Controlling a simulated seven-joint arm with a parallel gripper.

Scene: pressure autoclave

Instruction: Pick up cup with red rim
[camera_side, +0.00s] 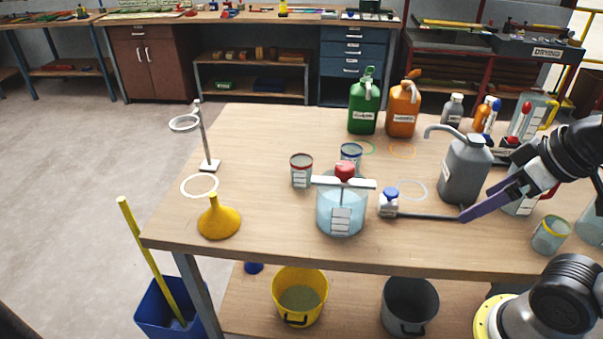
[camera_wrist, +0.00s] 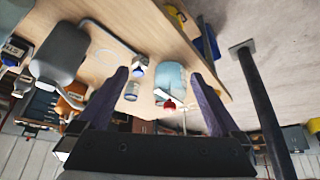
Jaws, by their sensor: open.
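The cup with the red rim (camera_side: 301,174) stands upright on the wooden table, left of centre in the side view. I cannot clearly make it out in the wrist view. A similar cup with a blue rim (camera_side: 351,153) stands to its right and slightly farther back; it seems to show in the wrist view (camera_wrist: 131,91). My gripper (camera_side: 468,214) has purple fingers and is well to the right of the red-rimmed cup, near the grey jug. In the wrist view my gripper (camera_wrist: 159,74) has its fingers spread wide, with nothing held between them.
A glass jar (camera_side: 341,213) with a red knob and white crossbar stands in front of the cups. A small blue-capped item (camera_side: 388,203) with a tube lies between jar and gripper. A grey jug (camera_side: 465,170), ring stand (camera_side: 207,140) and yellow funnel (camera_side: 219,219) stand around.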

